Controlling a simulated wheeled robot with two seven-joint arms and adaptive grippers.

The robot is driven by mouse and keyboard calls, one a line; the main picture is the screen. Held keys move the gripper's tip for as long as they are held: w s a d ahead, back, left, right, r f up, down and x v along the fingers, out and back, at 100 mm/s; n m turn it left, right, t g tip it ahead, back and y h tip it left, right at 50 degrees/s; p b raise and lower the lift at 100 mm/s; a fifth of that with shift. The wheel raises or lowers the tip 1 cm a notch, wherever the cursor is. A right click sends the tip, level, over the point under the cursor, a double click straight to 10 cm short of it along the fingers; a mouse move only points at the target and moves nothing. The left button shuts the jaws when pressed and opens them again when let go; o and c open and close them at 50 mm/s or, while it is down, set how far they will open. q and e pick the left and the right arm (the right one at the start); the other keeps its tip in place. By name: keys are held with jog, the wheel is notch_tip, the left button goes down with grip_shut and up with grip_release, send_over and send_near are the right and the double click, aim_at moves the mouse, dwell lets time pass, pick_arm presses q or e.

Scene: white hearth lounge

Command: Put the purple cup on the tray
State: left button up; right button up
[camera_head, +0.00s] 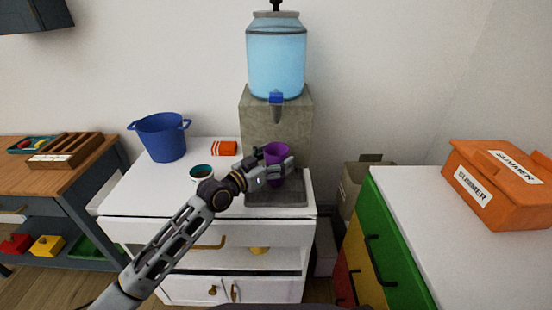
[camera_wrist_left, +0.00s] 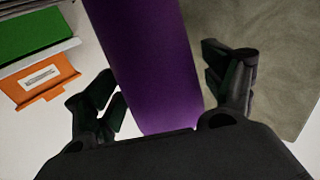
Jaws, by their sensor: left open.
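The purple cup (camera_head: 275,152) is at the front of the stone block, over or on the back part of the dark grey tray (camera_head: 277,200). I cannot tell whether its base touches the tray, as my gripper hides its lower part. My left gripper (camera_head: 279,171) is open, with its fingers around the cup. In the left wrist view the cup (camera_wrist_left: 155,65) lies between the spread fingers (camera_wrist_left: 165,85), with gaps at both sides. My right gripper is not in view.
A water dispenser (camera_head: 276,60) stands on the stone block (camera_head: 258,125) behind the cup. A teal-lined cup (camera_head: 202,172) stands close to my left arm.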

aim_at(268, 162)
pick_arm(q)
jog(key=shift+r, duration=0.15)
jog(key=shift+v, duration=2.35)
jog(key=shift+p+v, duration=0.3)
jog(key=shift+v, duration=3.4)
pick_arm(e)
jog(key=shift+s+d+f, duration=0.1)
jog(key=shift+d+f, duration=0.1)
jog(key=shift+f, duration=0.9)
